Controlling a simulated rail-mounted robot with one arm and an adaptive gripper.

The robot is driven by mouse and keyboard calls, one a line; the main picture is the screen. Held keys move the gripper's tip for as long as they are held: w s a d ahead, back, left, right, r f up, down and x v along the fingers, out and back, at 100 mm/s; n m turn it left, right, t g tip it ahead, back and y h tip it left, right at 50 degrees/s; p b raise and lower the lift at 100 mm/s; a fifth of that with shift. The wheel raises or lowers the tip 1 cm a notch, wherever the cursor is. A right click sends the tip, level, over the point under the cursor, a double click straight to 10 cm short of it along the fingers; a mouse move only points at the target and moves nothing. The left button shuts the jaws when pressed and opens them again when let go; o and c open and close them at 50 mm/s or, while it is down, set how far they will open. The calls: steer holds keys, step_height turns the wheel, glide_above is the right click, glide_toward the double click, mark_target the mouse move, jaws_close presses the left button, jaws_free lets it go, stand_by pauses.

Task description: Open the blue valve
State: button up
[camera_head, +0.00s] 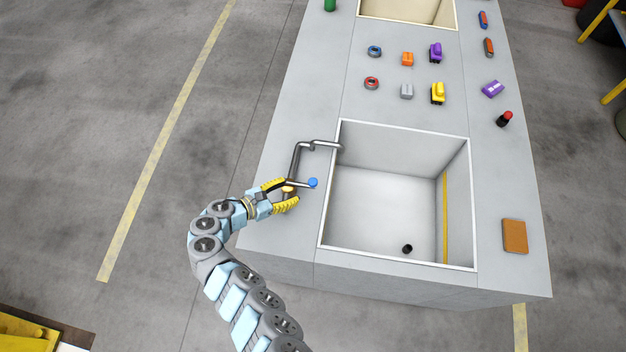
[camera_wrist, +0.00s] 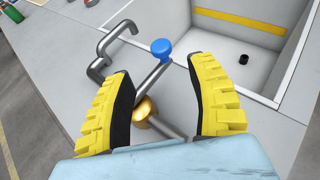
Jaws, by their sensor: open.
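The blue valve (camera_head: 313,183) is a blue knob on the end of a grey metal lever, beside the left edge of the sink. In the wrist view the blue knob (camera_wrist: 161,47) stands just beyond my fingertips, and its lever runs back between my fingers to a brass-coloured joint (camera_wrist: 146,110). A bent grey faucet pipe (camera_head: 300,155) rises behind it and reaches over the sink rim. My gripper (camera_head: 283,194) is open, with its yellow fingers on either side of the lever and joint.
The sink basin (camera_head: 385,215) lies right of the valve, with a dark drain (camera_head: 407,248) at its bottom. A brown block (camera_head: 515,236) lies on the counter's right side. Several small toys and tools lie farther back. The counter left of the faucet is clear.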

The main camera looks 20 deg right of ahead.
mark_target(312, 182)
steer(key=shift+b+x, duration=0.85)
steer(key=shift+x, duration=4.3)
steer(key=shift+a, duration=0.1)
jaws_close()
